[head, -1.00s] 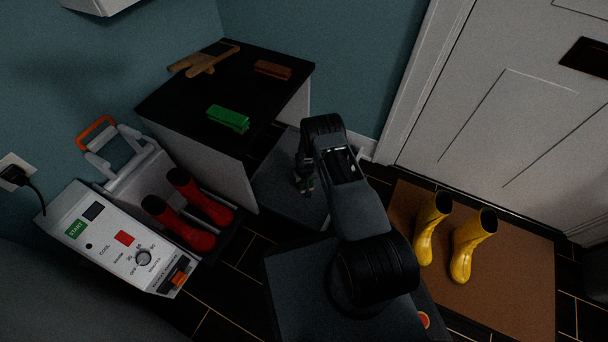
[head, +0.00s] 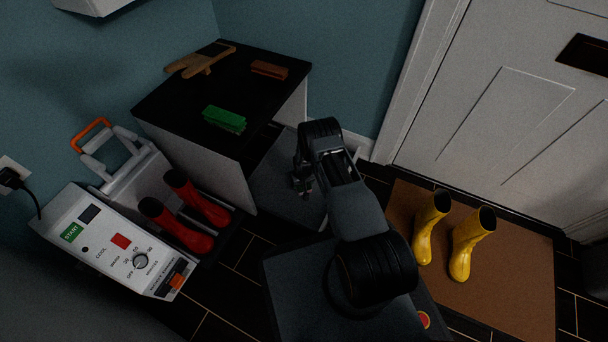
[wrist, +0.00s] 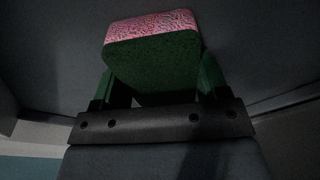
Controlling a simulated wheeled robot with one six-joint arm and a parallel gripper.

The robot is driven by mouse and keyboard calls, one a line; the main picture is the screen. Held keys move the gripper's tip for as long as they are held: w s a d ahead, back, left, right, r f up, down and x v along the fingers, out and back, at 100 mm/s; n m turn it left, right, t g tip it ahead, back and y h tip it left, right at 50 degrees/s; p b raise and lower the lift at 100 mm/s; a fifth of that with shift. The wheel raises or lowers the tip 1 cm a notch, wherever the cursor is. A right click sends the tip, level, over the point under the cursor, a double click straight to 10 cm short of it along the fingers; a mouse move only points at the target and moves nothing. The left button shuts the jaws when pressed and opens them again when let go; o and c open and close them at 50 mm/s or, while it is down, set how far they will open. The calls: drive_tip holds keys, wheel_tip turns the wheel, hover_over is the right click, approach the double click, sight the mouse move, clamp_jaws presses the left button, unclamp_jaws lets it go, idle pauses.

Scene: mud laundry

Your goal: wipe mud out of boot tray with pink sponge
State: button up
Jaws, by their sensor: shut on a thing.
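The pink sponge (wrist: 152,27) shows in the wrist view, pink on one face and dark green on the other. My gripper (wrist: 155,88) is shut on it, with a green finger at each side. The arm covers part of this surface. The sponge is too small and dark to make out in the head view. I cannot make out any mud, or whether the sponge touches the surface.
The cabinet (head: 165,115) holds a green brush (head: 225,119), a brown brush (head: 270,69) and a wooden item (head: 200,63). Yellow boots (head: 430,228) stand on a brown mat (head: 500,290) by the door.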

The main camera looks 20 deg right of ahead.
drive_tip(key=shift+r+p, duration=2.4)
drive_tip(key=shift+r, duration=1.6)
